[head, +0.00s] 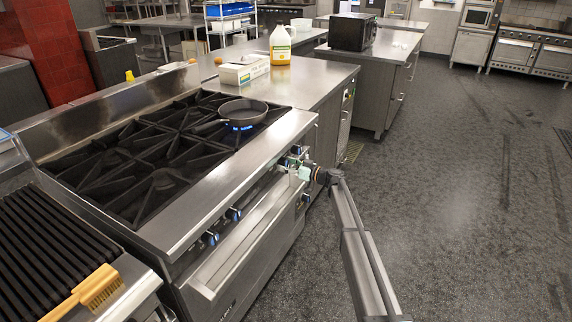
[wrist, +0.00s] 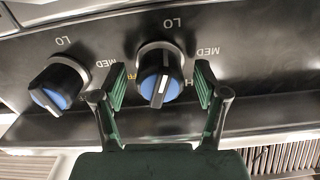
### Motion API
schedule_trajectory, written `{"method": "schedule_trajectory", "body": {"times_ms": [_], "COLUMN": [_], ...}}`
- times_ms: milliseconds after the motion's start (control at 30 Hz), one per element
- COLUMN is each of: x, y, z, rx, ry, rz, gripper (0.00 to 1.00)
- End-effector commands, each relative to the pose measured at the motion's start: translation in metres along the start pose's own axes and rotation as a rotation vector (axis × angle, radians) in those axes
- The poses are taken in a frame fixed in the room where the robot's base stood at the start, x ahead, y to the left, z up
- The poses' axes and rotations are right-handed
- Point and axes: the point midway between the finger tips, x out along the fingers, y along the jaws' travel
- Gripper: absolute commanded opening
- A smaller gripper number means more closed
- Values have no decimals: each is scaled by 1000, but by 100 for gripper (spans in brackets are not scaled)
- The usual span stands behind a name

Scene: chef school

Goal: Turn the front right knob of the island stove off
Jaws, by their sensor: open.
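The island stove (head: 222,188) stands at left in the head view, its knobs along the front panel. A pan (head: 243,111) sits on its right burner, with a blue flame under it. My gripper (head: 303,172) is at the right end of that panel. In the wrist view my gripper (wrist: 160,87) is open, its green-padded fingers on either side of a blue-faced knob (wrist: 160,77). Small gaps show between fingers and knob. The knob's white line points down in the picture; the panel lettering is upside down. In the head view my gripper partly hides the knob.
A second blue knob (wrist: 58,86) is left of the fingers in the wrist view. A handle bar (head: 245,232) runs below the front panel. A counter with a yellow jug (head: 280,46) and a box (head: 243,69) adjoins the stove. The floor at right is clear.

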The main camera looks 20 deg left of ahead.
Motion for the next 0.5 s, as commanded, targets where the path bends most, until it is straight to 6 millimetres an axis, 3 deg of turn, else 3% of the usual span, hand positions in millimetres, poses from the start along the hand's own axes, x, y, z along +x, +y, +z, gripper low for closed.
{"method": "schedule_trajectory", "body": {"times_ms": [300, 500], "x": [2, 2], "y": [0, 0], "z": [0, 0], "rx": [0, 0], "ry": [0, 0], "rz": [1, 1], "gripper": [73, 12]}}
